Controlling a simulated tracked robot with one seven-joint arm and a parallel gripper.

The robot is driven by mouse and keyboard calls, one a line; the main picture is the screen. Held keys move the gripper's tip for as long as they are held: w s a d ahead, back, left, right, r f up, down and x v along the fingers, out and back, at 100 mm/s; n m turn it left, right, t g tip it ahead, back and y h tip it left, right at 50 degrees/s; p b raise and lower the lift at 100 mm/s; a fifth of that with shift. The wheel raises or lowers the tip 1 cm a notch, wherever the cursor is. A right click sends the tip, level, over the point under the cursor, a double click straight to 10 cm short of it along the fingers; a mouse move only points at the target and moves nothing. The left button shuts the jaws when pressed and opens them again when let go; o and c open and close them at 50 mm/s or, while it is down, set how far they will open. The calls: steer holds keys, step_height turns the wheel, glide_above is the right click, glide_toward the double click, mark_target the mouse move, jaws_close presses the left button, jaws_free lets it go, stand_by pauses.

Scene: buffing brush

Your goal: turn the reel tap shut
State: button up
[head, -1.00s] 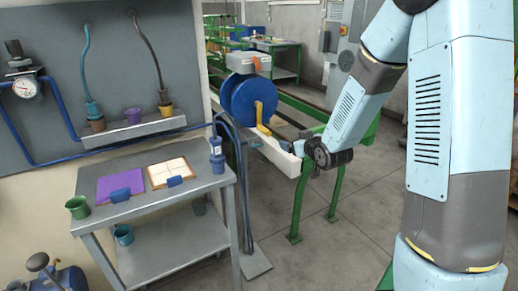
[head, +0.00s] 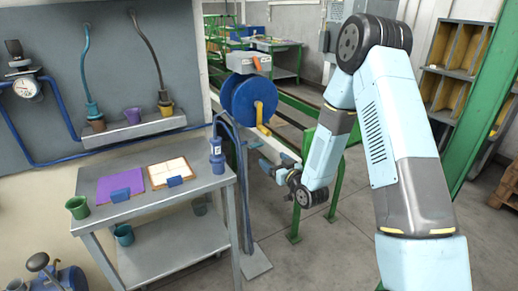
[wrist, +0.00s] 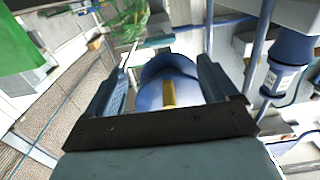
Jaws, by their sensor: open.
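The blue hose reel (head: 243,97) stands on a post in the middle of the head view, with a yellow bar (head: 263,128) at its lower right. An orange lever (head: 257,66) sits on the grey box (head: 240,61) above it. I cannot tell for sure which part is the tap. My gripper (head: 266,167) is low in front of the reel post, apart from the reel. In the wrist view my open gripper (wrist: 163,76) has nothing between its fingers. The reel (wrist: 167,68) and yellow bar (wrist: 169,93) show beyond them.
A grey table (head: 150,200) at left holds a purple pad (head: 120,186), a green cup (head: 77,207) and a blue bottle (head: 217,162) near its right edge. The bottle also shows in the wrist view (wrist: 289,62). Green rails stand behind the reel. Open floor lies right of the table.

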mark_target(256, 145)
steer(key=x, duration=1.1)
steer(key=shift+w+a, duration=0.15)
steer(key=shift+w, duration=0.15)
steer(key=shift+c, duration=0.4)
steer(key=c, duration=1)
